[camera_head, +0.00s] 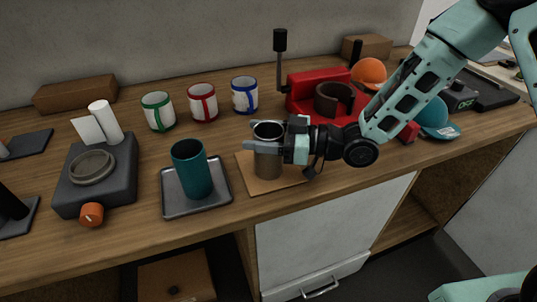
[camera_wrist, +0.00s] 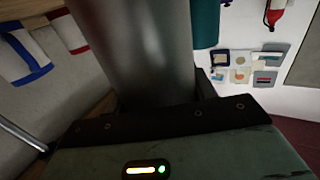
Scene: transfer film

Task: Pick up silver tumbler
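The silver tumbler (camera_head: 268,164) stands upright on a square tan board (camera_head: 291,181) near the front of the wooden counter. My gripper (camera_head: 268,142) reaches in from the right, level, with its fingers around the tumbler's upper part. One finger crosses in front of the tumbler; the far finger is mostly hidden. In the wrist view the tumbler (camera_wrist: 143,45) fills the space between the dark fingers (camera_wrist: 150,98), very close to both. I cannot tell whether the fingers press on it or stand slightly apart. The tumbler shows no clear lift off the board.
A teal cup (camera_head: 193,170) on a grey tray (camera_head: 223,196) stands close to the left. Green, red and blue-banded mugs (camera_head: 203,103) line the back. A red press (camera_head: 302,92) stands behind my gripper. A dark scale-like device (camera_head: 112,180) sits at the left.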

